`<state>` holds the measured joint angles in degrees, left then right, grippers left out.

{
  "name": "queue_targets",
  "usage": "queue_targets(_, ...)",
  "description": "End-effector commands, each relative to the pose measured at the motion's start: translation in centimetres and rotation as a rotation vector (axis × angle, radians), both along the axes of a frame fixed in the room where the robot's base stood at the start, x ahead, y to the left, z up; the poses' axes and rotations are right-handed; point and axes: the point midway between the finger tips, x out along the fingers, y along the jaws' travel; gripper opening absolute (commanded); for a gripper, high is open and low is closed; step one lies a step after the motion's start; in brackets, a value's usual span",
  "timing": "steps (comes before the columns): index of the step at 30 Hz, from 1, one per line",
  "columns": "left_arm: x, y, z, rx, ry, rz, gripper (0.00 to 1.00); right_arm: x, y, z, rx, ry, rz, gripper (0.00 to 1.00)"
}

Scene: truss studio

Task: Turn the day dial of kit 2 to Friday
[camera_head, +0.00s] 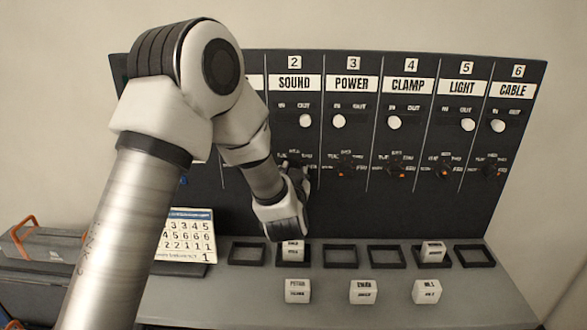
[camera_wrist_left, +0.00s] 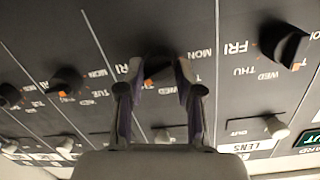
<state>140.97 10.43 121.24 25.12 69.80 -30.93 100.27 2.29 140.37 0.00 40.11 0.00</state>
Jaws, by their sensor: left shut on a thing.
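The kit 2 panel is the SOUND column (camera_head: 294,83) in the head view. Its black day dial (camera_wrist_left: 158,66) sits between the fingertips of my left gripper (camera_wrist_left: 157,72) in the left wrist view, which is upside down. The gripper is shut on the dial. The dial's orange mark (camera_wrist_left: 148,84) shows at the lower left of the knob, beside a finger. Fingers hide some of the day labels, so I cannot tell exactly which day it marks. In the head view my left gripper (camera_head: 295,175) covers most of this dial. My right gripper is out of view.
Neighbouring dials stand close by, the POWER dial (camera_head: 345,170) and the LENS-side dial (camera_wrist_left: 284,42). White IN/OUT knobs, such as the SOUND one (camera_head: 305,121), are above. A shelf below holds black frames (camera_head: 340,265), labelled white blocks (camera_head: 297,291) and a calendar (camera_head: 190,235).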

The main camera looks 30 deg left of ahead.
Motion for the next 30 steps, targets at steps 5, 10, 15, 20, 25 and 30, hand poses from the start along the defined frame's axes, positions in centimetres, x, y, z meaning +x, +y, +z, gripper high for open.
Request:
queue_targets(5, 0.2, 0.0, 0.5, 0.121, 0.065, 0.001, 0.01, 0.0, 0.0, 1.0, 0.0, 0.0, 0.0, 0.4)
queue_targets(10, 0.2, 0.0, 0.5, 0.209, 0.117, 0.002, 0.01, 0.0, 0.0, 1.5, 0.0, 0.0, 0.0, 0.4)
queue_targets(15, 0.2, 0.0, 0.4, 0.262, 0.15, 0.003, 0.01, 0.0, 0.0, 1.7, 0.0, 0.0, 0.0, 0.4)
queue_targets(20, 0.2, 0.0, 0.4, 0.284, 0.165, 0.004, 0.01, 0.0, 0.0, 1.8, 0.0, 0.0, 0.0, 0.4)
queue_targets(25, 0.2, 0.0, 0.3, 0.29, 0.168, 0.004, 0.01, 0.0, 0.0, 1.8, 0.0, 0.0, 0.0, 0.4)
queue_targets(30, 0.2, 0.0, 0.3, 0.29, 0.168, 0.004, 0.01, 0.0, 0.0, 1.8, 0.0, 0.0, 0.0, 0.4)
